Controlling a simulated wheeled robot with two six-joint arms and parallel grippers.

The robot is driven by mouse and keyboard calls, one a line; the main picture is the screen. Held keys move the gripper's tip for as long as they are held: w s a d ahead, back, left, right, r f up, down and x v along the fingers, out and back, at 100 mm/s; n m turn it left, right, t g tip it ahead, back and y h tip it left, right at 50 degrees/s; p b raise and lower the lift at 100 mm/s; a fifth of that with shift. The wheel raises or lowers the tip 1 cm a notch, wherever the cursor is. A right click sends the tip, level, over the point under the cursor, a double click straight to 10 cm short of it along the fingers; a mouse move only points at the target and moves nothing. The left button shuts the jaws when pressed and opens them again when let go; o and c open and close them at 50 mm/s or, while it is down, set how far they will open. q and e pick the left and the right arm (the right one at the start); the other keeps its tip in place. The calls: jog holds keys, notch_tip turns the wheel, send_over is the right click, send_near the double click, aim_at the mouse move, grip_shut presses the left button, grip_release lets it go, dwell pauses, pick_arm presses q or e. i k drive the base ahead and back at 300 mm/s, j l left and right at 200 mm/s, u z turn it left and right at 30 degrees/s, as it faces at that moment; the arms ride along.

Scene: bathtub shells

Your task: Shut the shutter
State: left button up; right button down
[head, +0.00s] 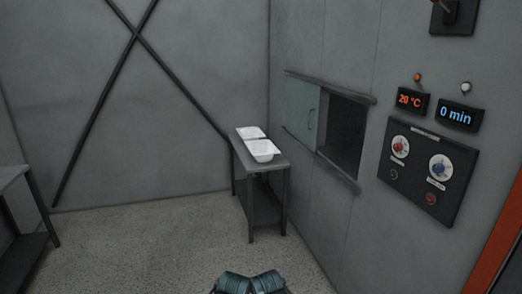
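The shutter (303,106) is a pale, greenish sliding panel with a small upright handle (311,120) near its right edge. It sits at the left of its rails on the right-hand wall. The dark opening (343,135) to its right is uncovered. An upper rail (330,86) and a lower rail (322,162) run along the opening. Neither of my grippers shows in the head view.
A narrow grey table (271,171) with two white tub shells (262,151) stands in the corner left of the shutter. A control panel (427,170) with knobs and displays is on the wall at right. Another table (12,176) is at far left. The floor between is clear.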

aim_at(303, 97)
jog(key=i, duration=3.4)
jog(key=u, duration=0.3)
jog(key=i, duration=0.05)
